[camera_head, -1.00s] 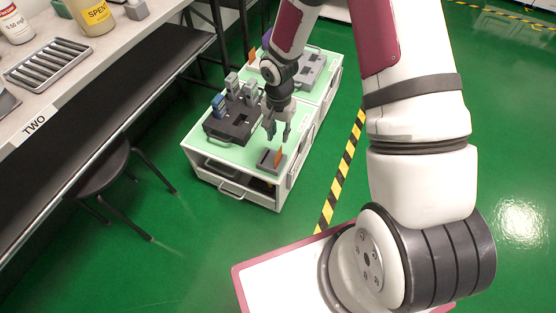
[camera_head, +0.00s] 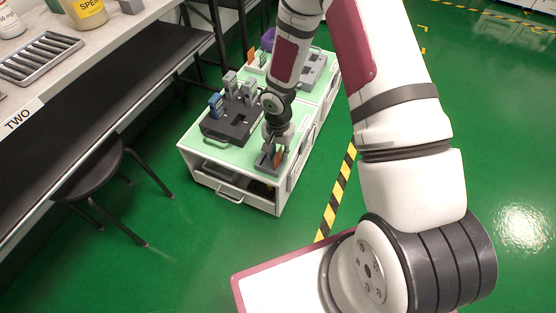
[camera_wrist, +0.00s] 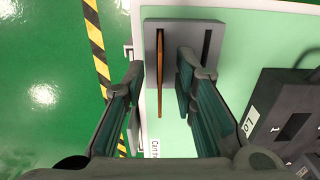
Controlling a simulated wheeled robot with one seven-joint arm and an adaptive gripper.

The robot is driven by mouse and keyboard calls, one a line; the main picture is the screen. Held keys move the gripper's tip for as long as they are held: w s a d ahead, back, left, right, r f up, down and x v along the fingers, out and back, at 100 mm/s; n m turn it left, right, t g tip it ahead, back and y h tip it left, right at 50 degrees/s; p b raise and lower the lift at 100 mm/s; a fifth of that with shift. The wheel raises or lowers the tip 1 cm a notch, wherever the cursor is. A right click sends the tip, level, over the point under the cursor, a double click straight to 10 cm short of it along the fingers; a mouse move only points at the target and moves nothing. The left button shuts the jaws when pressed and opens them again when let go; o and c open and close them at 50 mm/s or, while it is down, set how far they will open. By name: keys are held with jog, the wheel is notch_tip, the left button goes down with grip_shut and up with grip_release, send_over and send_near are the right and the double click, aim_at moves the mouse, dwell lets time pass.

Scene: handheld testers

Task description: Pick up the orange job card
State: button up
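The orange job card (camera_wrist: 159,75) stands edge-on in a grey slotted holder (camera_wrist: 172,27) in the wrist view. In the head view the card (camera_head: 279,157) and its holder (camera_head: 262,166) are at the near right corner of the pale green cabinet top. My gripper (camera_wrist: 162,68) is open, with one finger on each side of the card. Gaps show between the card and both fingers. In the head view my gripper (camera_head: 274,146) is low over the holder and partly hides it. The holder's second slot, on the right in the wrist view, looks empty.
A black dock (camera_head: 229,130) with blue and grey handheld testers stands behind and left of the holder. A second cabinet with a grey tray (camera_head: 314,70) and another orange piece (camera_head: 251,55) is farther back. A bench (camera_head: 95,65) and stool (camera_head: 95,170) are on the left.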

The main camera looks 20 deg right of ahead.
grip_shut()
jog(key=shift+r, duration=0.1)
